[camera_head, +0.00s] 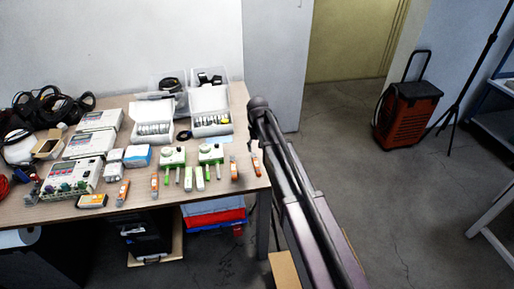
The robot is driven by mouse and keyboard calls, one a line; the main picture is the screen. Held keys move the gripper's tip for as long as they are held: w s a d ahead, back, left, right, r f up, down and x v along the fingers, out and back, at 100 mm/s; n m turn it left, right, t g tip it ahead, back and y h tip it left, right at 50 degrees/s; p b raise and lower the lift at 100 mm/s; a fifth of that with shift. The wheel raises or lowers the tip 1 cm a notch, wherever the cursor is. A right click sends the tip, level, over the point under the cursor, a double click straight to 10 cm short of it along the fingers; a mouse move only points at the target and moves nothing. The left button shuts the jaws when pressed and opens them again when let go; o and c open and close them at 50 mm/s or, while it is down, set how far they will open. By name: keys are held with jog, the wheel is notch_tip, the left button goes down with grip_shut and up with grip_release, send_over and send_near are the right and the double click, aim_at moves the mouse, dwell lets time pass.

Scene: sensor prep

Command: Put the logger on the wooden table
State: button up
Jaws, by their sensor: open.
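The wooden table (215,185) stands at the left, its top crowded with equipment. I cannot tell which item, if any, is the logger. Small orange-and-white devices lie along its front, including one near the right edge (235,171) and one further left (122,193). A yellow-orange and white block (92,201) lies at the front edge. White-and-green units (173,157) with green-tipped probes lie at the middle right. My gripper is not visible in this view.
Open white cases (211,103) and a black headset or cable pile (50,105) fill the table's back. Below are a red crate (215,219) and a black case (145,235). An orange-red wheeled unit (408,113) stands on open floor.

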jog(key=shift+r+p, duration=0.35)
jog(key=shift+r, duration=0.25)
dwell(0.3)
jog(key=s+d+m, duration=0.3)
jog(key=s+d, duration=1.9)
jog(key=s, duration=0.1)
jog(key=shift+s, duration=0.2)
jog(key=shift+r+p, duration=1.3)
jog(key=shift+p, duration=0.05)
